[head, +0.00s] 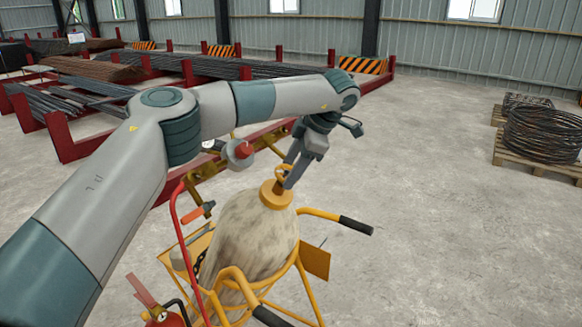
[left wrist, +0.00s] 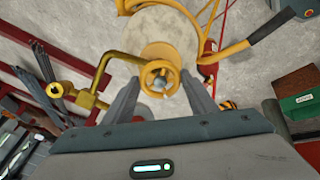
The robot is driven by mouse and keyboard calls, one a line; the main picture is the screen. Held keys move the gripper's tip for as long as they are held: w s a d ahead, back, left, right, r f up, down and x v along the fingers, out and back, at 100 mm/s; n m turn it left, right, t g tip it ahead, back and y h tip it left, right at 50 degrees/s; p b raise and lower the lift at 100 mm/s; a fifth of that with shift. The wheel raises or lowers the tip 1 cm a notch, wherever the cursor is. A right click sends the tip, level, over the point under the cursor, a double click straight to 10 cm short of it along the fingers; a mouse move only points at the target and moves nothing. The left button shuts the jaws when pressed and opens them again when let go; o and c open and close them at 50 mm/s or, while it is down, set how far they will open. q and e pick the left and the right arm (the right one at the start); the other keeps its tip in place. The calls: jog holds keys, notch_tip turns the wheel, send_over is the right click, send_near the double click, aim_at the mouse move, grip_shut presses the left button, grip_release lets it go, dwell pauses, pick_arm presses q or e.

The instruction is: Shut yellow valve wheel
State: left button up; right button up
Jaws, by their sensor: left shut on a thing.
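The yellow valve wheel (head: 284,171) sits on the yellow collar (head: 276,195) at the top of a worn, pale gas cylinder (head: 250,238). In the left wrist view the wheel (left wrist: 160,65) is a small ring with spokes near the middle. My left gripper (head: 287,180) reaches down to it from above, its fingers partly covering the wheel in the head view. In the left wrist view the two fingers (left wrist: 161,80) stand on either side of the wheel, shut on its rim. My right gripper is in neither view.
The cylinder stands in a yellow trolley with a black-gripped handle (head: 355,225). A red fire extinguisher (head: 165,318) is at its lower left. A brass-coloured pipe (left wrist: 105,75) runs close beside the wheel. Red racks of rebar (head: 110,85) stand behind; open concrete floor (head: 430,200) lies right.

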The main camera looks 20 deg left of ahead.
pick_arm(q)
jog(key=m+p, duration=0.1)
jog(key=m, duration=0.4)
jog(key=shift+r+m, duration=0.15)
jog(key=shift+m, duration=0.15)
jog(key=shift+m+p, duration=0.35)
jog(key=shift+m, duration=1.95)
jog(key=shift+t, duration=0.3)
jog(key=o, duration=1.1)
jog(key=shift+c, duration=0.2)
jog(key=shift+s+d, duration=0.1)
jog(key=shift+d+r+b, duration=0.2)
jog(key=shift+r+b, duration=0.1)
jog(key=shift+b, duration=0.05)
jog(key=b+v, duration=0.4)
jog(key=v, duration=1.2)
jog(key=shift+r, duration=0.2)
